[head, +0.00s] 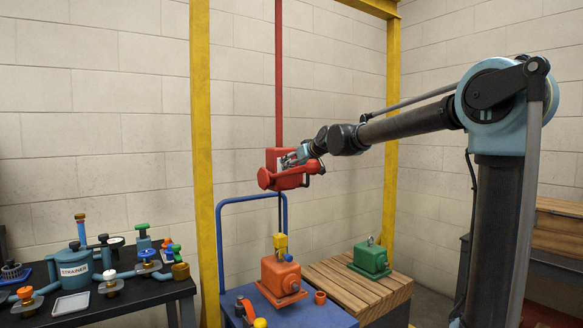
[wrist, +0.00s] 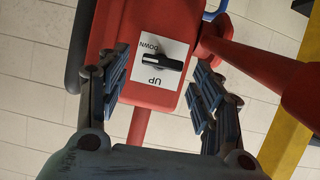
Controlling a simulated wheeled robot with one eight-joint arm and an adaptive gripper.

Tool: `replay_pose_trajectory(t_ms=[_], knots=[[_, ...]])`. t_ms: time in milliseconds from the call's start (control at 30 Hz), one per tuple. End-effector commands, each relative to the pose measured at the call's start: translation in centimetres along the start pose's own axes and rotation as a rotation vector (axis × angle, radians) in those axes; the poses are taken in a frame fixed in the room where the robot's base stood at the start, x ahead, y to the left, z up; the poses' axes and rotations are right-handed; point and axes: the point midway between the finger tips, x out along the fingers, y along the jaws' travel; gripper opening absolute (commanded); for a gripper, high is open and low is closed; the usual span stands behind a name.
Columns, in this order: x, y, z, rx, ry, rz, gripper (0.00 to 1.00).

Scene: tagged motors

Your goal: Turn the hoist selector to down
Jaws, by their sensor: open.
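The red hoist (head: 276,181) hangs on a red vertical post in the head view. In the wrist view its red housing (wrist: 185,22) carries a white plate (wrist: 143,68) lettered UP and DOWN, upside down in the picture. The black hoist selector (wrist: 158,60) sits on the plate between the two words, its bar lying nearly crosswise in the picture. My gripper (wrist: 160,66) is open, its fingers to either side of the selector and apart from it. In the head view my gripper (head: 292,158) is at the hoist and hides the selector.
An orange motor (head: 281,275) stands below the hoist on a blue cart (head: 325,312), under a yellow hook block (head: 281,242). A green motor (head: 370,258) is on a wooden pallet (head: 335,277). Yellow gantry posts (head: 203,130) flank the hoist. A cluttered black table (head: 150,293) stands left.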

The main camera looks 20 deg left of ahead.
Motion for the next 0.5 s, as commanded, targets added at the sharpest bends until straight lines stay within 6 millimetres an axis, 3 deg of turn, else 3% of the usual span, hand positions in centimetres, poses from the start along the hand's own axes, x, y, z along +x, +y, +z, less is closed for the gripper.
replay_pose_trajectory(t_ms=[200, 500], knots=[[1.5, 0.0, 0.0, 0.001, 0.0, 0.0, 0.6], [1.8, 0.0, 0.0, 0.001, 0.0, 0.0, 0.6]])
